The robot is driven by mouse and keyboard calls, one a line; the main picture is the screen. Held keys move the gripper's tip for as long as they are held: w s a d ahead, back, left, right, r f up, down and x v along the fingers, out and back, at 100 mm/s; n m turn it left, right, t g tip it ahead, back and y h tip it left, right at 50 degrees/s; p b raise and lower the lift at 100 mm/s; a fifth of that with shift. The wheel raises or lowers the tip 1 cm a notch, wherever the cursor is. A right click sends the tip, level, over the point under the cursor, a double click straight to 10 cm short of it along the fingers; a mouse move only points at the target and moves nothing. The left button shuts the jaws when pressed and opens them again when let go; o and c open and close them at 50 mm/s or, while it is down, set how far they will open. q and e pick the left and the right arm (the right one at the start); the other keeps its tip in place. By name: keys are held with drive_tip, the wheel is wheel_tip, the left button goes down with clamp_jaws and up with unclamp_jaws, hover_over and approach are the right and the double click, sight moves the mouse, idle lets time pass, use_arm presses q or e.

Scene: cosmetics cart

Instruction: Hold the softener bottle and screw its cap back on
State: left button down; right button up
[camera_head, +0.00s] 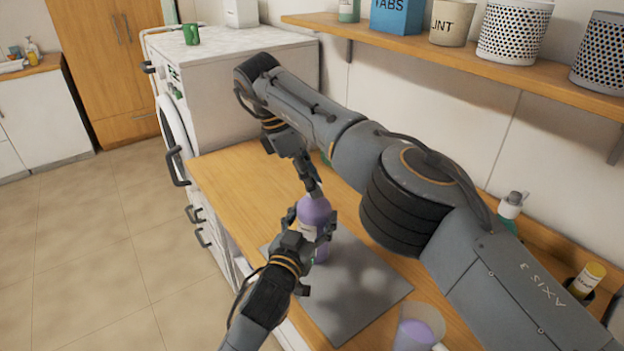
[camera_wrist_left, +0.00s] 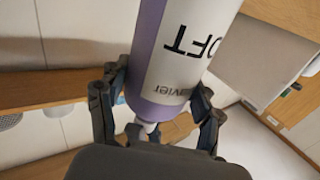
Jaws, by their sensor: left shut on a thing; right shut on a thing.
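The softener bottle (camera_head: 314,212) is purple with a white label and stands upright above the grey mat. My left gripper (camera_head: 314,230) is shut around its body from the near side. In the left wrist view the bottle (camera_wrist_left: 190,55) appears upside down, with the label letters inverted, between the fingers of my left gripper (camera_wrist_left: 160,105). My right gripper (camera_head: 313,188) comes down from above and is shut at the bottle's top. The cap is hidden between its fingers, so how it sits on the neck cannot be seen.
The grey mat (camera_head: 365,290) lies on the wooden counter (camera_head: 235,180). A clear cup with purple liquid (camera_head: 418,328) stands at the near right. A pump bottle (camera_head: 510,208) and a yellow-capped bottle (camera_head: 587,280) stand at the back. A shelf (camera_head: 470,62) runs along the wall.

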drive_tip(key=o, duration=0.7)
drive_tip(key=shift+c, duration=0.2)
